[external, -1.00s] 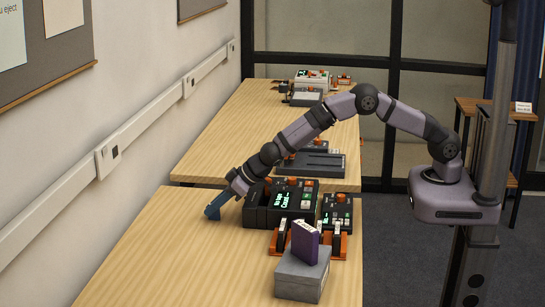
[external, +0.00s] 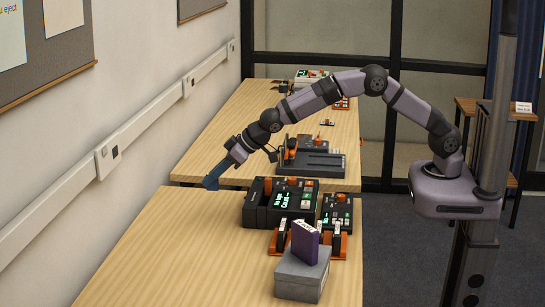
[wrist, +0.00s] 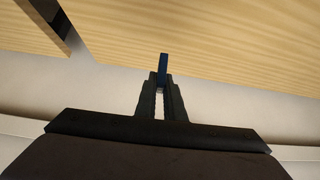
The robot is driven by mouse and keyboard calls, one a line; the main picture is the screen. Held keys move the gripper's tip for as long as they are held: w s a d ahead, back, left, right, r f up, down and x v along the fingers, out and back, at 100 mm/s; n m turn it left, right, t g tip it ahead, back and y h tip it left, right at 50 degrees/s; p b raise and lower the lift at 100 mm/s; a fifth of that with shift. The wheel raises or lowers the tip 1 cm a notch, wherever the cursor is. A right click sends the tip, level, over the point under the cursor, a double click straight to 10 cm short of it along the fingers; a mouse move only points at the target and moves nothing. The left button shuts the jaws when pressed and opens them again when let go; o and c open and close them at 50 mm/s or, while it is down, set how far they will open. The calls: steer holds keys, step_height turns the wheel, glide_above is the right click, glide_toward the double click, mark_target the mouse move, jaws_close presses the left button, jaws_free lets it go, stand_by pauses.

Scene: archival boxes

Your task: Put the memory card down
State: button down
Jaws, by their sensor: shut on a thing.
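The memory card (wrist: 163,66) is a small, thin blue piece, standing out past the fingertips of my gripper (wrist: 160,88) in the wrist view. My gripper is shut on it. In the external view my gripper (external: 222,172) points down and left, with the blue card (external: 211,183) at its end, near the far left corner of the near table (external: 165,235). The card appears held in the air, with pale wood and the light wall behind it in the wrist view. Its exact height cannot be told.
A black device with a lit green screen (external: 285,200) stands right of my gripper. The far table (external: 225,135) holds more devices. The near table's left part is bare.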

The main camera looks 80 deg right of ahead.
steer(key=s+a+n+y+p, duration=0.2)
steer(key=s+a+p, duration=0.2)
steer(key=a, duration=0.3)
steer(key=s+a+n+y+p, duration=0.1)
steer(key=s+a+n+p, duration=0.1)
steer(key=s+a+p, duration=0.4)
steer(key=shift+g, duration=0.4)
steer(key=f+b, duration=0.2)
steer(key=w+f+b, duration=0.1)
steer(key=f+b, duration=0.1)
steer(key=b, duration=0.1)
steer(key=w+a+f+b, duration=0.1)
steer(key=f+b, duration=0.1)
steer(key=shift+b, duration=0.4)
step_height(320, 180, down, 4)
steer(key=b, duration=0.3)
steer(key=shift+r+b, duration=0.1)
steer(key=shift+b, duration=0.25)
steer(key=shift+f, duration=0.2)
steer(key=c, duration=1.9)
jaws_free()
steer(key=shift+o, duration=0.2)
steer(key=shift+r, duration=0.2)
